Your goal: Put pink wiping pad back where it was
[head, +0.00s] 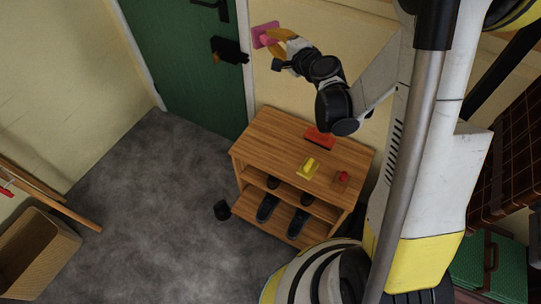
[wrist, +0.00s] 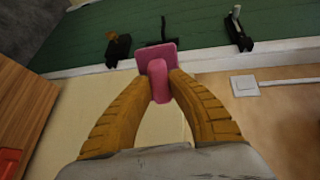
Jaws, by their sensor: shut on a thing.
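The pink wiping pad (head: 264,34) has a flat plate and a thick handle. My gripper (head: 281,41) is shut on its handle and holds it up in front of the pale wall, beside the green door's frame and above the shoe cabinet's level. In the wrist view the pad (wrist: 157,52) sits between the two orange-yellow fingers of my gripper (wrist: 160,88), its plate turned away from me. I cannot tell whether the plate touches the wall.
A wooden shoe cabinet (head: 267,130) stands below, with a red pad (head: 319,138), a yellow pad (head: 308,168) and a small red-topped item (head: 343,177) on top. Shoes fill its shelves. The green door (head: 190,62) has black fittings. A light switch (wrist: 244,85) is on the wall.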

